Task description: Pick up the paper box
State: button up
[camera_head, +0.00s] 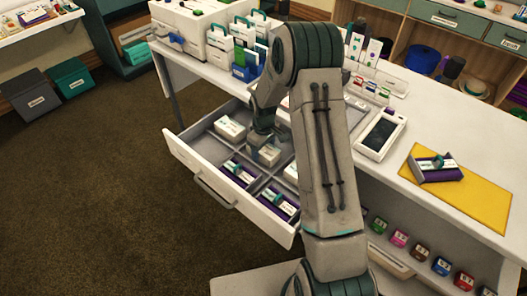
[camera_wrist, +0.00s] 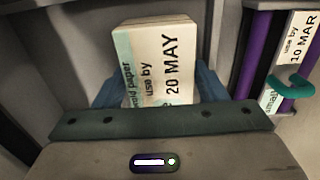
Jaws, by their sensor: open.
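A cream paper box (camera_wrist: 168,62) stands in a drawer compartment in the wrist view. Its label reads "paper", "use by" and "20 MAY", partly cut off. My gripper (camera_wrist: 158,92) is open, with one blue finger on each side of the box's near part. Whether the fingers touch it cannot be told. In the head view my gripper (camera_head: 263,138) is low in the open drawer, over what looks like the same box (camera_head: 266,155), partly hidden by my arm.
The open drawer (camera_head: 222,190) has dividers. Another cream box (camera_head: 230,129) and purple packs (camera_head: 237,173) lie in nearby compartments. In the wrist view, a purple pack (camera_wrist: 291,65) marked "10 MAR" is at the right. A white tablet (camera_head: 381,133) and yellow mat (camera_head: 475,201) lie on the counter.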

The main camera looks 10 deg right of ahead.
jog(key=c, duration=0.4)
notch_tip(320, 180, up, 10)
jog(key=shift+r, duration=0.1)
dwell(0.4)
